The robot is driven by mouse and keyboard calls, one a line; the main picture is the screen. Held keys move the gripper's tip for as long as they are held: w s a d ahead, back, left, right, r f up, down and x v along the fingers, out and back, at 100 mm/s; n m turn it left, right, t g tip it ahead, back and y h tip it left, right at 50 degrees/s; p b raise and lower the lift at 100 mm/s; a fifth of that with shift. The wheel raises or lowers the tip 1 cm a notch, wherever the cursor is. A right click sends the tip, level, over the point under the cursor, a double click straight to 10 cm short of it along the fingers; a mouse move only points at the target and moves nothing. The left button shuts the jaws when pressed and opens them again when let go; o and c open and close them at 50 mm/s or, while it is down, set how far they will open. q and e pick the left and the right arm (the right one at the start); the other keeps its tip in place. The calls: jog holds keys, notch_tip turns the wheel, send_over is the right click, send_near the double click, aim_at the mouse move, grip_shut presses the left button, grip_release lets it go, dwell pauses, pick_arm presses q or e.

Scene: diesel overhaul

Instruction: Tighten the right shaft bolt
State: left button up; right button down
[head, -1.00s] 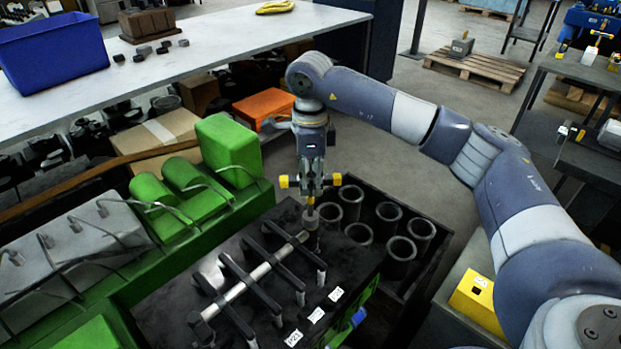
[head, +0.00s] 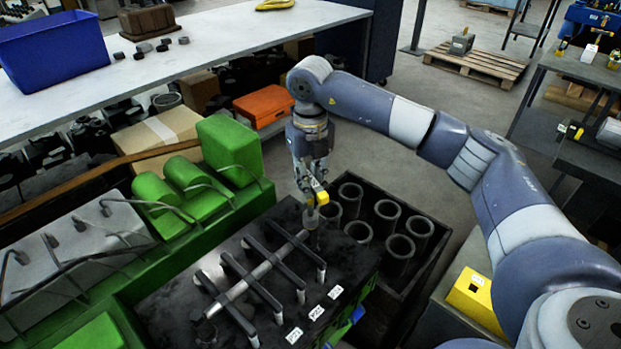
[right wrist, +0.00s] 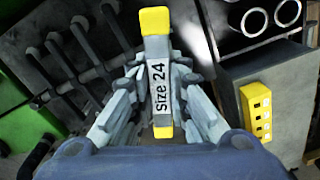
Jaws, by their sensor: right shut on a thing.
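My right gripper (head: 316,190) is shut on a yellow-ended socket tool (head: 322,199), above the far right end of the shaft. In the right wrist view the tool (right wrist: 160,85) lies between the fingers and carries the label "Size 24". Its lower socket end (head: 310,218) is at the shaft's far right end; I cannot tell whether it is seated on a bolt there. The bolt under it is hidden. The metal shaft (head: 238,289) lies on the dark engine block (head: 165,306) under several dark crossbars (head: 277,253). My left gripper is not in view.
A dark crate (head: 435,255) with several cylinder sleeves (head: 387,211) stands right of the block. Green engine parts (head: 230,145) rise close on the left. A grey box with a yellow panel (head: 474,296) is further right. A white bench (head: 200,58) crosses behind.

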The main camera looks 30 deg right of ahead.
jog(key=m, duration=0.5)
jog(key=shift+p, duration=0.4)
